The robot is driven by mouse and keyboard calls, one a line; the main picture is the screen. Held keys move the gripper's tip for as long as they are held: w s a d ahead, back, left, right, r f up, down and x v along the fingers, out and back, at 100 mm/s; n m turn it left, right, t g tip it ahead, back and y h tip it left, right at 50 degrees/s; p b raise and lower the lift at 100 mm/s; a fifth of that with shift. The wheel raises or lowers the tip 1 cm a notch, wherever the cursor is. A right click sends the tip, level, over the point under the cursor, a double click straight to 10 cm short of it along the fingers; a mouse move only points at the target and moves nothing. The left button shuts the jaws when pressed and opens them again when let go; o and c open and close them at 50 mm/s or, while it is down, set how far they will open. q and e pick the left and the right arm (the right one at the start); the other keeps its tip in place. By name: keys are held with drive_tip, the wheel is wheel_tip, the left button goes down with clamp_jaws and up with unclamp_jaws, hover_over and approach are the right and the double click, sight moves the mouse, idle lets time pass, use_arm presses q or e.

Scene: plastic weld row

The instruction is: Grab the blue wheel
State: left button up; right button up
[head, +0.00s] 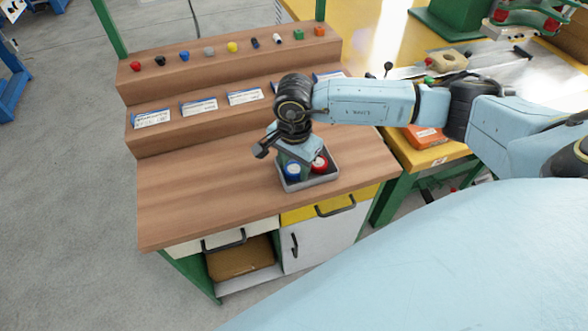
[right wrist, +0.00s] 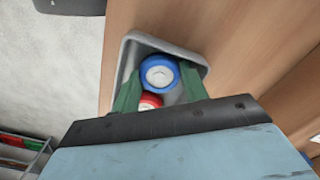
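The blue wheel (head: 292,172) sits in a small grey tray (head: 311,184) on the wooden workbench. A red wheel (head: 320,163) is in the same tray, to the right of the blue one. My right gripper (head: 303,163) points down over the tray. In the right wrist view, its two green fingers (right wrist: 159,88) are spread apart, and the blue wheel (right wrist: 159,72) shows between and just past their tips. The red wheel (right wrist: 150,99) is partly hidden by the gripper body. I cannot tell whether the fingers touch either wheel. My left gripper is not in view.
The workbench top (head: 200,190) is clear left of the tray. Behind it, a lower step holds several label cards (head: 199,106), and an upper step holds a row of small coloured parts (head: 208,51). An orange box (head: 425,138) lies on the yellow table at right.

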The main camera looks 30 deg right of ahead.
drive_tip(key=c, duration=0.3)
